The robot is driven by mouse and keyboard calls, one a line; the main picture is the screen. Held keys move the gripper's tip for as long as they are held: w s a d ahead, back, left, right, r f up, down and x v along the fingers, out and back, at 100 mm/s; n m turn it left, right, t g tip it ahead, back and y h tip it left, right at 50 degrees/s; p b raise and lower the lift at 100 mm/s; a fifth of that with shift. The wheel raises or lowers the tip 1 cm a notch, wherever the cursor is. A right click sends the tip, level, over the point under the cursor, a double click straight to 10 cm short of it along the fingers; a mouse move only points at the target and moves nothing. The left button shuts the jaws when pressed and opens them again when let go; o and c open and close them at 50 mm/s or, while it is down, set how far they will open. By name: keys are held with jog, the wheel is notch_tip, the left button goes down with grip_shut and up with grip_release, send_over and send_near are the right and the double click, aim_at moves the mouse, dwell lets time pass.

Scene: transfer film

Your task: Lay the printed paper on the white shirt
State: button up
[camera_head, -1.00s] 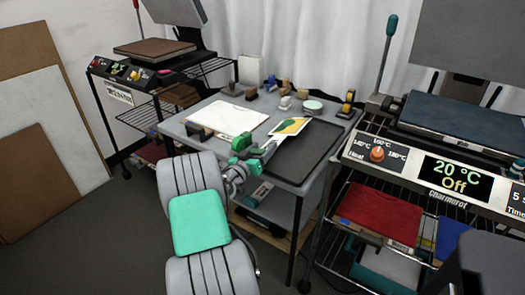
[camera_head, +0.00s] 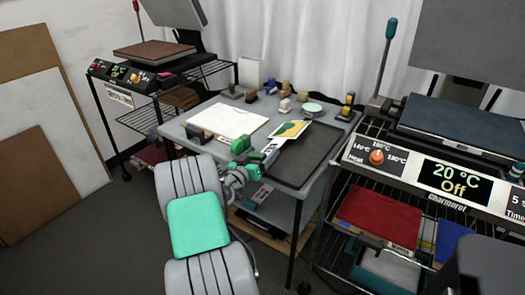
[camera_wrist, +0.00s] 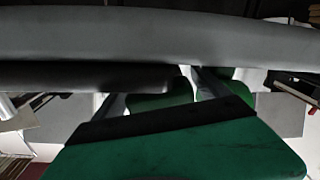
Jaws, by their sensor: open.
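The printed paper (camera_head: 292,130), with a green and yellow print, is at the left back part of a dark tray on the grey table. A flat white piece (camera_head: 228,120) lies on the left of the table; it may be the white shirt, but I cannot tell for sure. My gripper (camera_head: 267,150) is at the near end of the paper. It is open; whether its fingers straddle or touch the paper is too small to tell. In the wrist view, my green and dark gripper parts (camera_wrist: 185,145) and a grey bar hide most of the scene.
The dark tray (camera_head: 305,160) has a bare right part. Several small blocks and a round tin (camera_head: 313,108) line the table's back. A heat press (camera_head: 455,125) stands right, above a rack with a red cloth (camera_head: 380,215). Another press (camera_head: 155,50) stands left.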

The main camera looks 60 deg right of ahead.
jog(key=w+a+f+n+t+y, duration=0.1)
jog(key=w+a+y, duration=0.25)
jog(key=a, duration=0.65)
jog(key=w+a+f+n+t+y, duration=0.1)
jog(key=w+a+n+t+y, duration=0.2)
jog(key=a, duration=0.7)
jog(key=w+a+f+y, duration=0.1)
jog(key=w+a+y, duration=0.3)
jog(key=a, duration=0.6)
jog(key=s+a+n+y, duration=0.1)
jog(key=a+n, duration=0.3)
jog(key=a, duration=0.5)
jog(key=s+a+r+n+y, duration=0.1)
jog(key=a+n+y, duration=0.3)
jog(key=a, duration=0.6)
jog(key=s+a+n+y, duration=0.2)
jog(key=s+a+n, duration=0.1)
jog(key=a, duration=0.7)
jog(key=shift+r+n, duration=0.15)
jog(key=shift+n, duration=0.25)
jog(key=shift+r+y, duration=0.1)
jog(key=shift+y, duration=0.15)
